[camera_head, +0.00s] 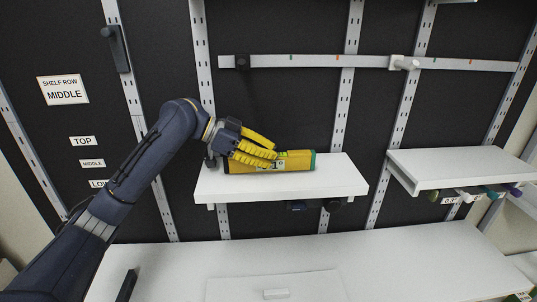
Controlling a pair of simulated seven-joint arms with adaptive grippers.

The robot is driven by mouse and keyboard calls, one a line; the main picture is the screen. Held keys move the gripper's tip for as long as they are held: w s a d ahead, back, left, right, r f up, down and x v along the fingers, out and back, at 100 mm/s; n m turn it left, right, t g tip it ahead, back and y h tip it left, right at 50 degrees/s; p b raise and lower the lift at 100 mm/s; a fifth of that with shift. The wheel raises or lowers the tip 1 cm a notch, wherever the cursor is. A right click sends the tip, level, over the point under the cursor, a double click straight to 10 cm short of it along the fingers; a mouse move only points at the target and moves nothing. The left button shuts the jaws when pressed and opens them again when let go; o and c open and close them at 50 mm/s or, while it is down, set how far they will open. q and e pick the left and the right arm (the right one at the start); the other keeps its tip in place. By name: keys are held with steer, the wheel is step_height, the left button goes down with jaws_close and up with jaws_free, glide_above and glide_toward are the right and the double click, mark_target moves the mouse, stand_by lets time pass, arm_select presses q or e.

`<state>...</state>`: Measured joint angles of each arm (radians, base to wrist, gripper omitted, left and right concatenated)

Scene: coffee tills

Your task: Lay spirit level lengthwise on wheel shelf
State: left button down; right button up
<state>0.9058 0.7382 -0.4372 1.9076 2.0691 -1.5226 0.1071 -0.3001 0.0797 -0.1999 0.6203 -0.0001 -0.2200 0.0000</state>
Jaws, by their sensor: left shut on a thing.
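A yellow spirit level (297,162) with a teal end cap lies lengthwise along a white shelf (335,181) in the middle of the view. It appears to rest on the shelf top, though its underside contact is hard to make out. My left gripper (262,157), with yellow fingers, reaches in from the left and is shut on the level's left part, hiding some of it. A number label shows on the level below the fingers. My right gripper is not in view. No wheel marking is readable on the shelf.
A second white shelf (455,166) stands to the right, with small coloured items hanging below it. A white rail (310,61) with sliders crosses the dark wall above. A white counter (380,262) lies below, holding a dark object (127,286) at left. The shelf's right part is clear.

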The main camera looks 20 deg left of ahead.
arm_select(q)
steer(key=shift+f, duration=0.55)
steer(key=c, duration=0.7)
jaws_free()
steer(key=shift+r, duration=0.1)
steer(key=shift+r, duration=3.9)
